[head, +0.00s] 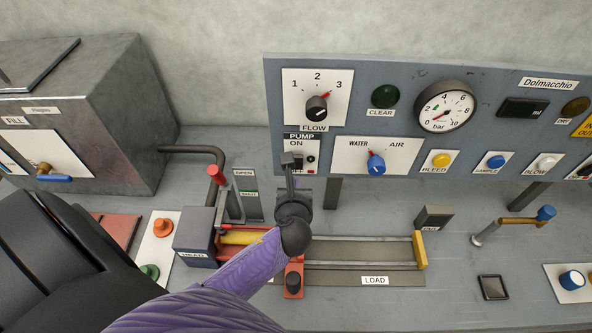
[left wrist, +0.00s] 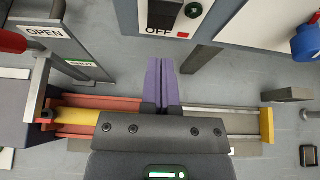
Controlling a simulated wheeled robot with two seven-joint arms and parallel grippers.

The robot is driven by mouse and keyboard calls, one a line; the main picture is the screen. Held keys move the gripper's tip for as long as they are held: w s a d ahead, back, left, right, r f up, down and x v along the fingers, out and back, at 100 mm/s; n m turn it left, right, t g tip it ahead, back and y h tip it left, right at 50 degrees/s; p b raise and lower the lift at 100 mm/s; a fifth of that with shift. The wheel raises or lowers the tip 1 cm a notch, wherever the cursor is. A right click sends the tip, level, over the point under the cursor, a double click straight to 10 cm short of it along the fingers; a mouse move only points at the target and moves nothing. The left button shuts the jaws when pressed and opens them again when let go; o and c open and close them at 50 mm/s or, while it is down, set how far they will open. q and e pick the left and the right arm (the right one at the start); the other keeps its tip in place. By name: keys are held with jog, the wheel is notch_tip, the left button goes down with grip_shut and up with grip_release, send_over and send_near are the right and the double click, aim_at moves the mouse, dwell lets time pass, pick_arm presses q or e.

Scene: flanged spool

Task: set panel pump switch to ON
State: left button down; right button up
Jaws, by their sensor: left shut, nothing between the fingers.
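The pump switch plate (head: 311,147), marked PUMP, ON and OFF, is on the upright grey panel (head: 240,62), under the FLOW dial. My left gripper (head: 290,160) is in front of this plate and hides most of the switch, so its position cannot be told. In the left wrist view my left gripper's purple fingers (left wrist: 161,62) are shut and empty, pointing at the plate's lower edge below the OFF label (left wrist: 158,31). The dark switch (left wrist: 164,12) shows above OFF, cut by the frame's top. A small red mark sits beside OFF. My right gripper is out of view.
The FLOW dial (head: 316,107) is just above, and the blue WATER/AIR knob (head: 376,164) is to the right. A red-topped lever (head: 216,174) by the OPEN label stands left of the gripper. The LOAD rail (head: 360,251) lies below.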

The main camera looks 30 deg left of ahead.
aim_at(297, 156)
pick_arm(q)
jog(key=w+a, duration=0.1)
jog(key=w+a+r, duration=0.1)
jog(key=w, duration=0.1)
jog(key=shift+w+p, duration=0.2)
jog(key=shift+p, duration=0.1)
jog(key=shift+r, duration=0.1)
jog(key=p, duration=0.2)
jog(key=w+r+g+p, duration=0.1)
jog(key=p, duration=0.2)
jog(key=shift+a+r+h, duration=0.25)
jog(key=shift+h, duration=0.15)
jog(key=shift+f+b, duration=0.5)
jog(key=shift+f, duration=0.05)
jog(key=shift+r+p, duration=0.85)
jog(key=shift+p, duration=0.15)
jog(key=shift+s, duration=0.1)
